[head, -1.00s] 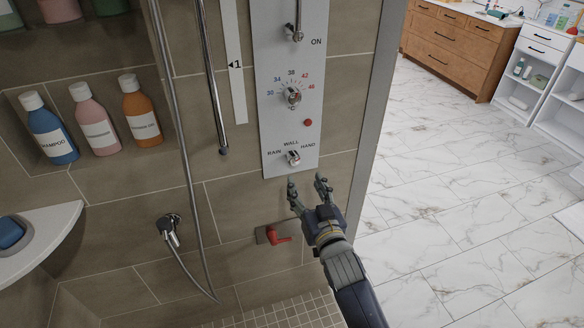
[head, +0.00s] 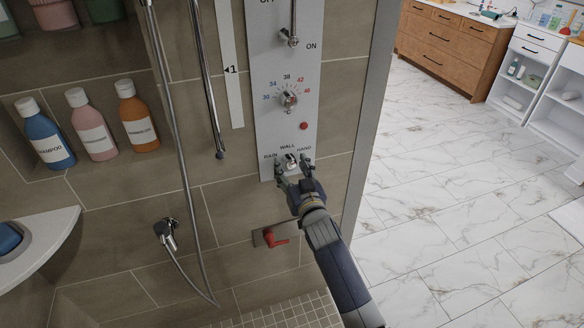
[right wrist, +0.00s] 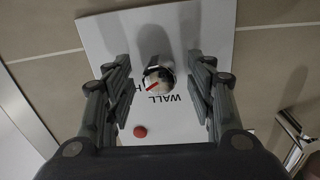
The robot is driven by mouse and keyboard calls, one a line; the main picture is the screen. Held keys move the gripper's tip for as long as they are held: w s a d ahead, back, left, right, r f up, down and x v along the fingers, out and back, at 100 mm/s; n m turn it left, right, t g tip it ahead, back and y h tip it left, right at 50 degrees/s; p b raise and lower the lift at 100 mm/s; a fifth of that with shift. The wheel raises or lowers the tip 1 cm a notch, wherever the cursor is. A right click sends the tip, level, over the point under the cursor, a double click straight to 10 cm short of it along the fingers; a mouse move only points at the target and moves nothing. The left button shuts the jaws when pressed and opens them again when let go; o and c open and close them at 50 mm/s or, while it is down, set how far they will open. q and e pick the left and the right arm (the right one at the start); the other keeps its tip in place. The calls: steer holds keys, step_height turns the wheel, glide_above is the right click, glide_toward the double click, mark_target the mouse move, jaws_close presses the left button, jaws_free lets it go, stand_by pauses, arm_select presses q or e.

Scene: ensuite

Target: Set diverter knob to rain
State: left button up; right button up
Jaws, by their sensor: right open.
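The diverter knob (head: 290,160) is a small chrome knob low on the white shower panel (head: 272,135), with the labels RAIN, WALL and HAND around it. My right gripper (head: 293,167) is open at the panel's lower end, one finger on each side of the knob. In the right wrist view the knob (right wrist: 157,80) sits between the open fingers (right wrist: 160,95), with gaps on both sides. A red mark shows on it there, lying toward the letter H, with WALL beside it. In the head view the gripper partly hides the knob. My left gripper is not in view.
Above the knob are a red button (head: 304,126) and a temperature dial (head: 288,98). A red lever (head: 275,238) sits below. A chrome hose (head: 178,130) hangs at left, near bottles (head: 91,125) in a niche. The floor (head: 470,200) at right is open.

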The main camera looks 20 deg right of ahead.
steer(key=c, duration=1.1)
steer(key=shift+n, duration=0.3)
steer(key=n, duration=0.4)
steer(key=shift+n, duration=0.4)
steer(key=n, duration=0.4)
steer(key=shift+d+n+b, duration=0.1)
steer(key=shift+n+b, duration=0.2)
steer(key=shift+b, duration=0.05)
steer(key=n, duration=0.3)
steer(key=shift+n, duration=0.4)
steer(key=n, duration=0.3)
steer(key=shift+n+y, duration=0.3)
steer(key=shift+n, duration=0.1)
steer(key=n, duration=0.7)
